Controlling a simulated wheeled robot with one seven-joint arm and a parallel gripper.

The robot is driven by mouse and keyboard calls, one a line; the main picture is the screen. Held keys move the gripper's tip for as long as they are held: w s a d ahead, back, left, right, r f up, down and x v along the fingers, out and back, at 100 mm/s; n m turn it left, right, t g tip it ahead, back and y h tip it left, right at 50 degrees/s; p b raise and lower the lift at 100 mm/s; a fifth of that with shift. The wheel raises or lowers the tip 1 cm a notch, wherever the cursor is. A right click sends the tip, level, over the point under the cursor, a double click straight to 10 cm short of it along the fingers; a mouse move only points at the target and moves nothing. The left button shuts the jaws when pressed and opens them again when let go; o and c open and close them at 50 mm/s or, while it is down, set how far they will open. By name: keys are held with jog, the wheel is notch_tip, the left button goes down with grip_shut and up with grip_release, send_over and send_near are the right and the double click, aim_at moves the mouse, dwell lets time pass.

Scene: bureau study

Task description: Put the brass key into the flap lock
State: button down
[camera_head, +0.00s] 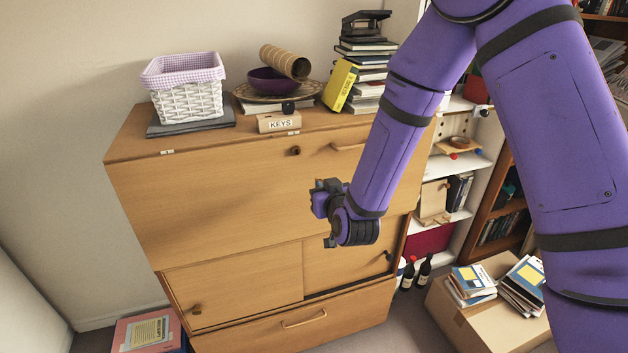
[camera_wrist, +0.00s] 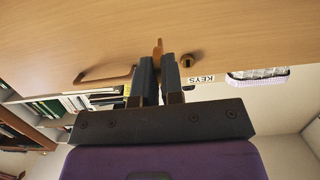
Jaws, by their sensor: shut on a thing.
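My gripper (camera_wrist: 160,68) is shut on a small brass-coloured piece, the brass key (camera_wrist: 158,46), which sticks out past the fingertips towards the wooden flap. The flap lock (camera_wrist: 188,60) is a dark round fitting just right of the fingertips in the wrist view, apart from the key. In the head view the lock (camera_head: 295,151) sits near the top of the closed flap (camera_head: 220,195). My gripper (camera_head: 326,199) shows there in front of the flap, lower and to the right of the lock. The key is hidden in that view.
A KEYS box (camera_head: 280,123) stands on the bureau top above the lock. A white basket (camera_head: 188,101), a purple bowl (camera_head: 272,81) and stacked books (camera_head: 367,75) stand behind. A flap handle (camera_head: 348,147) is right of the lock. A cardboard box (camera_head: 470,318) stands at lower right.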

jog(key=s+a+r+t+y, duration=0.1)
jog(key=s+a+r+t, duration=0.15)
jog(key=s+r, duration=0.2)
jog(key=x, duration=0.7)
jog(key=shift+r, duration=0.25)
jog(key=shift+x, duration=1.75)
dwell(2.0)
jog(key=shift+d+f, duration=0.1)
jog(key=c, duration=1.3)
grip_release()
jog(key=o, duration=0.6)
jog(key=shift+s, duration=0.1)
